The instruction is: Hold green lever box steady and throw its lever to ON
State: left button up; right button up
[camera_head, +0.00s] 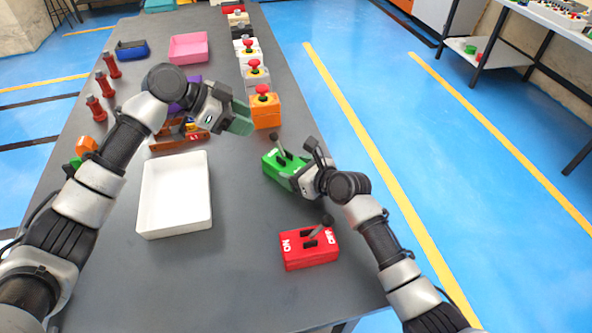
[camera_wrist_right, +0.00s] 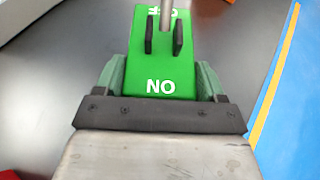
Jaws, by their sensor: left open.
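The green lever box (camera_head: 277,165) stands on the table in the middle of the head view. Its lever, with a dark knob, leans to the far left end, away from my right gripper. In the right wrist view the green lever box (camera_wrist_right: 160,65) has its ON lettering nearest me and OFF at the far end. My right gripper (camera_head: 300,177) is at the near end, with its green fingers (camera_wrist_right: 162,80) against both sides of the box. My left gripper (camera_head: 237,118) is open and empty, raised above the table, up and left of the box.
A red lever box (camera_head: 309,250) stands nearer me, and a white tray (camera_head: 146,225) lies to the left. An orange box with a red button (camera_head: 265,112) heads a row of button boxes behind. The table's right edge is close to the green box.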

jog(key=shift+c, duration=1.2)
jog(key=o, duration=0.8)
jog(key=shift+d, duration=0.1)
jog(key=shift+s+d+p, duration=0.65)
jog(key=shift+s+p, duration=0.1)
jog(key=shift+p, duration=0.15)
jog(key=shift+c, duration=0.3)
jog(key=c, duration=0.8)
